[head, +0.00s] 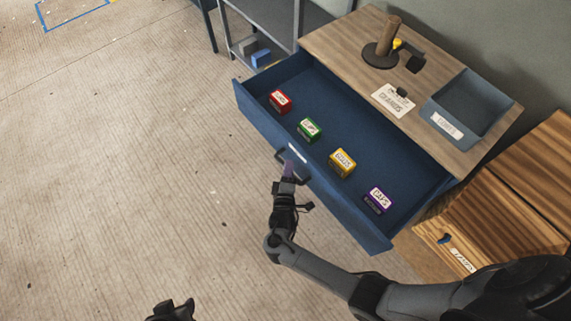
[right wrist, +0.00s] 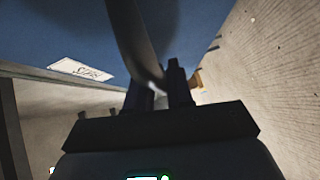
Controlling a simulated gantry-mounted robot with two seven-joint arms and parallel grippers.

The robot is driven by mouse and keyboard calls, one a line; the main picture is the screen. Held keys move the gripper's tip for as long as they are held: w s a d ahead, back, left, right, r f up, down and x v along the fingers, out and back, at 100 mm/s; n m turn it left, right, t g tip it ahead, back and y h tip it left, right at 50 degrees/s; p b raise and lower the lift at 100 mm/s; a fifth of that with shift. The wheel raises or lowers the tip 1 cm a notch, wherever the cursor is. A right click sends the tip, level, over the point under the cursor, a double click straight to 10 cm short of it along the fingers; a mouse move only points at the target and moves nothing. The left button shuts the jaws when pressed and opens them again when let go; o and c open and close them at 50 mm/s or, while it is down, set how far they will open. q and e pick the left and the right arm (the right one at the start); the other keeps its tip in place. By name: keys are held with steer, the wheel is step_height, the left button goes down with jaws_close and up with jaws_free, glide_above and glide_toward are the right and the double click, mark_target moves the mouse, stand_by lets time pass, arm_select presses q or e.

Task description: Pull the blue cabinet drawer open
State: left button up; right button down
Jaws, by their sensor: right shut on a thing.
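The blue cabinet drawer (head: 375,238) stands far out from under the wooden top in the head view. It holds a row of small boxes: red (head: 280,101), green (head: 309,129), yellow (head: 342,163) and purple (head: 378,200). A dark bar handle (head: 304,181) is on its front, below a white label. My right gripper (head: 289,169) is shut on the handle. In the right wrist view the handle (right wrist: 138,45) runs down between the fingers (right wrist: 160,90), below the blue drawer front (right wrist: 60,25). Part of my left gripper (head: 172,310) shows at the bottom edge; its jaws are unclear.
The wooden top (head: 335,40) carries a round-based stand (head: 381,55), a card (head: 394,100) and a blue-grey bin (head: 440,121). A wooden cabinet (head: 500,205) is at right, and a metal shelf (head: 297,25) behind. The floor at left is clear.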

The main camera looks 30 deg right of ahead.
stand_by(0.3)
steer(key=c, duration=1.1)
jaws_free()
